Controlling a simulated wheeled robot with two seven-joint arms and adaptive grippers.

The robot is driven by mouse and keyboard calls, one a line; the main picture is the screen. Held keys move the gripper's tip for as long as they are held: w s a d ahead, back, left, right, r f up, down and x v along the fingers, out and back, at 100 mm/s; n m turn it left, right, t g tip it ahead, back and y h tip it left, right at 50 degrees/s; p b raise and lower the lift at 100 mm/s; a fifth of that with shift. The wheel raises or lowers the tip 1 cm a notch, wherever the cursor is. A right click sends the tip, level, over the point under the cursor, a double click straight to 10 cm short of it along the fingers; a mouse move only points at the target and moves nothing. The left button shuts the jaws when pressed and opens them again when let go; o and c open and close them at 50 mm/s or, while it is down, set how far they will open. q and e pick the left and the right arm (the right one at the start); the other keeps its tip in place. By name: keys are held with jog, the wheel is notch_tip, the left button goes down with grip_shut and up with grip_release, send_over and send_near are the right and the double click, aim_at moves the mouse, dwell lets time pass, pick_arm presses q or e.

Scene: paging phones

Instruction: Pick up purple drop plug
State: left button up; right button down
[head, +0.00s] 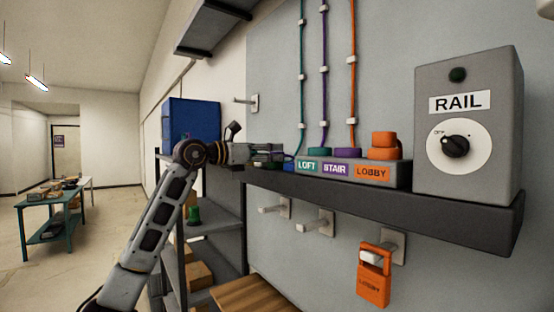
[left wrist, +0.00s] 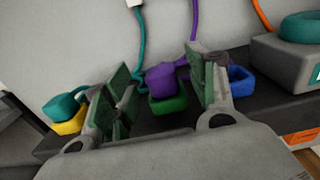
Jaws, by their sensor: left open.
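The purple drop plug (left wrist: 162,82) sits on a green socket (left wrist: 168,104) in the left wrist view, with a purple cord (left wrist: 194,22) close by. My left gripper (left wrist: 165,80) is open, with one finger on each side of the plug and no clear grip on it. In the head view my left gripper (head: 265,152) reaches to the left end of the dark shelf (head: 440,205). There the plug is hidden behind the gripper. My right gripper is not in view.
A teal plug (left wrist: 65,107) sits on a yellow socket (left wrist: 70,126) left of the fingers. A blue socket (left wrist: 241,82) stands close to the right finger. The labelled LOFT, STAIR and LOBBY block and the RAIL box (head: 468,125) stand along the shelf.

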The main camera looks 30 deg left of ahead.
pick_arm(q)
jog(key=shift+p+x, duration=0.7)
jog(key=shift+x, duration=1.15)
jog(key=c, duration=1.1)
